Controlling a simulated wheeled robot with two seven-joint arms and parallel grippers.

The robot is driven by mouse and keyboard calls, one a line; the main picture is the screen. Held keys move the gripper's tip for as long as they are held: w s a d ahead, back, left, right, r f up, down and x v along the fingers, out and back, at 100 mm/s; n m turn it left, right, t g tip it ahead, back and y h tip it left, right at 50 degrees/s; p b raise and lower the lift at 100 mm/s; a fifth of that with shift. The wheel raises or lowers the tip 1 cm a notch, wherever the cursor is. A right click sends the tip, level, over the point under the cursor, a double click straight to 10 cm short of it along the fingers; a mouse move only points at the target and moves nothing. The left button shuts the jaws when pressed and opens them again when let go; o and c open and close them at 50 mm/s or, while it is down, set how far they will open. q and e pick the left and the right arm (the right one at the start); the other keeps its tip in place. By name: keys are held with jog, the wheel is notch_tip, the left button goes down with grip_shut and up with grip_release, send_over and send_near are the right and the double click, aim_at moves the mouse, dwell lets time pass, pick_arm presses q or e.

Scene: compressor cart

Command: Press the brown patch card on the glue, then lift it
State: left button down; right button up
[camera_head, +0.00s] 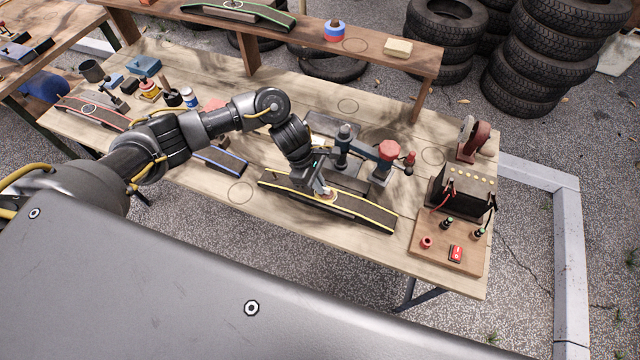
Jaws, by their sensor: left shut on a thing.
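My left gripper (325,190) points down over the yellow-edged curved dark strip (366,210) on the wooden bench. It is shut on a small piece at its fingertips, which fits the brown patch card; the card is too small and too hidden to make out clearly. The fingertips are at a pale round mark (329,197) near the strip's middle, where the glue would be. I cannot tell whether the card touches it. My right gripper is not in view.
A red-topped clamp press (388,151) stands just behind the strip. A dark box with cables (461,190) and a board with a red switch (456,253) are at the right. Red-edged (90,108) and blue-edged (220,160) strips lie left. The bench's front middle is clear.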

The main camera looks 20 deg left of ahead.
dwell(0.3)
pick_arm(q)
jog(key=shift+b, duration=0.45)
dwell(0.5)
jog(key=shift+f+b, duration=0.35)
jog(key=shift+b, duration=0.15)
dwell(0.8)
dwell(0.4)
jog(key=c, duration=1)
grip_release()
jog(key=shift+c, duration=0.2)
jog(key=shift+r, duration=0.15)
jog(key=shift+r+p, duration=0.85)
jog(key=shift+r, duration=1.05)
